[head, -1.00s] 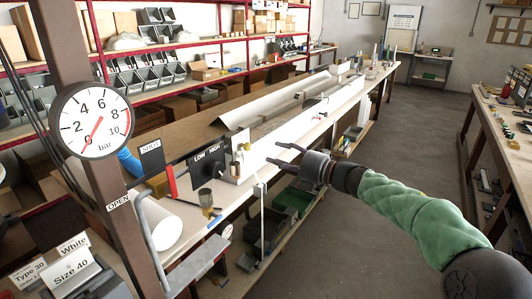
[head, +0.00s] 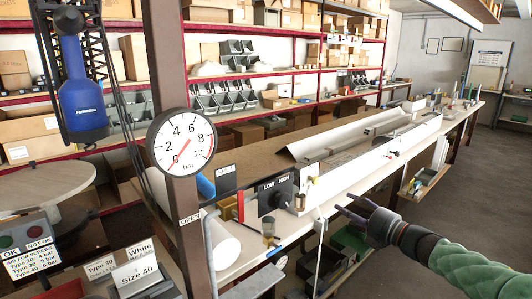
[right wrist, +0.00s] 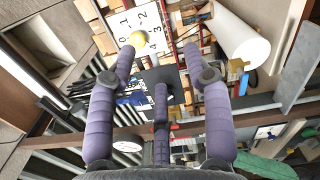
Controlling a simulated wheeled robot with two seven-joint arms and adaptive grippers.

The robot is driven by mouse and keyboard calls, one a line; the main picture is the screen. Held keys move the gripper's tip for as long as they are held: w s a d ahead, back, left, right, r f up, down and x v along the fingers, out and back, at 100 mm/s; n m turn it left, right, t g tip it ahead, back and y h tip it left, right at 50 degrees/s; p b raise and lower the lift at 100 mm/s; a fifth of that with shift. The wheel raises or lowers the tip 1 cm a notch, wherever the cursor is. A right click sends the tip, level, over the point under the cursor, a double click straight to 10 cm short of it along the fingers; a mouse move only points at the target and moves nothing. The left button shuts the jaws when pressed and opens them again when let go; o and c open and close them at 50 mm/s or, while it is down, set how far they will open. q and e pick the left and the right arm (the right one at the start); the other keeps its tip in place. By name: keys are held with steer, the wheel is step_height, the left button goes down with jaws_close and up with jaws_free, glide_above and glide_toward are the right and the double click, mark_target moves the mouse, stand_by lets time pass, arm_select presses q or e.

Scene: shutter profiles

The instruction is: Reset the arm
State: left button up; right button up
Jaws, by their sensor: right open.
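My right gripper (head: 345,204) has dark purple-grey fingers, spread apart and with nothing between them. In the head view it hangs by the front edge of the long workbench, to the right of the dark LOW/HIGH switch box (head: 275,193). Its arm comes in from the lower right in a green sleeve. In the right wrist view the fingers of the right gripper (right wrist: 158,52) are wide apart, with a third finger between them lower down. My left gripper is not in view.
A brown post with a pressure gauge (head: 181,143) stands at left centre. The workbench (head: 256,258) carries a white roll (head: 222,246) and long profiles (head: 345,135). A blue tool (head: 82,100) hangs at the left. Floor at the right (head: 455,190) is clear.

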steer(key=w+a+f+m+g+h, duration=0.1)
steer(key=a+f+m+h, duration=0.15)
steer(key=f+m, duration=0.8)
steer(key=a+f+m+h, duration=0.25)
steer(key=f+m, duration=0.25)
steer(key=f, duration=1.1)
steer(key=s+a+f+m+g, duration=0.2)
steer(key=s+f, duration=0.1)
steer(key=f, duration=0.3)
steer(key=s+a+f+m+g, duration=0.1)
steer(key=s+a+f+m, duration=0.15)
steer(key=f, duration=0.35)
steer(key=s+a+f+m+g, duration=0.2)
steer(key=s+f, duration=0.4)
steer(key=s, duration=0.4)
steer(key=s+a+f+m+g+h, duration=0.1)
steer(key=s+a+f+m+g, duration=0.2)
steer(key=s, duration=0.7)
steer(key=s+a+f+m+g, duration=0.2)
steer(key=s+f+m+g, duration=0.3)
steer(key=s+f, duration=0.4)
steer(key=shift+s+a+f+m+h+p, duration=0.3)
steer(key=shift+s+a+f+m, duration=0.1)
steer(key=shift+s, duration=0.1)
